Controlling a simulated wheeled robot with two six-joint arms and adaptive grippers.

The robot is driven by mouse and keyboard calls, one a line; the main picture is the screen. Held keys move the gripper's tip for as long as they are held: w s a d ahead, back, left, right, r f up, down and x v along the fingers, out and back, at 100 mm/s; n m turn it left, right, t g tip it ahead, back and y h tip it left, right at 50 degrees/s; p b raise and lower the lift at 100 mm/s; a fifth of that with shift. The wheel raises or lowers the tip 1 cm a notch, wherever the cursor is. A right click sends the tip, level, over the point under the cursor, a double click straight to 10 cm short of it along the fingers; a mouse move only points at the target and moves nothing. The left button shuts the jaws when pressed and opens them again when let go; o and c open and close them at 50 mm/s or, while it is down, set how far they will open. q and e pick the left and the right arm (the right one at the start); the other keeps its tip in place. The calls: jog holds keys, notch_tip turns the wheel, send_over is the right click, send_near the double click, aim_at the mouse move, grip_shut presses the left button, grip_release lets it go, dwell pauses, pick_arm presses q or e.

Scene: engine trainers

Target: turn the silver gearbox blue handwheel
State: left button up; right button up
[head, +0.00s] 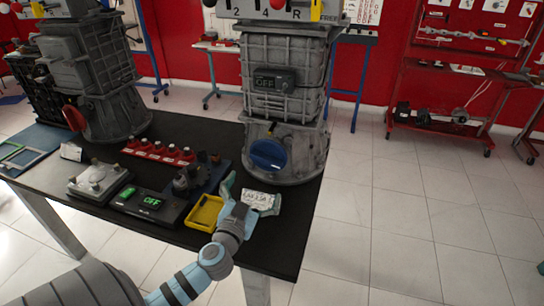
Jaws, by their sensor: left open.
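The silver gearbox (283,110) stands upright at the right end of the black table. Its blue handwheel (268,154) sits low on its front, with a bar across its face. My left gripper (251,194) is open in front of and below the handwheel, with a visible gap to it in the picture. Its two pale teal fingers are spread, and nothing is seen held between them. Behind the fingers shows a white printed card (258,200). My right gripper is not in view.
Another grey gearbox (97,75) with a red handwheel (74,117) stands further left.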

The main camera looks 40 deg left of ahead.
aim_at(265, 162)
pick_arm(q)
jog(key=x, duration=0.8)
jog(key=a+x, duration=0.1)
jog(key=x, duration=0.2)
jog(key=shift+w+r, duration=0.1)
jog(key=shift+w, duration=0.15)
jog(key=shift+s+r, duration=0.1)
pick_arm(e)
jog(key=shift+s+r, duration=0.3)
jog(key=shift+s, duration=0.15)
pick_arm(q)
jog(key=shift+c, duration=0.2)
jog(key=c, duration=1)
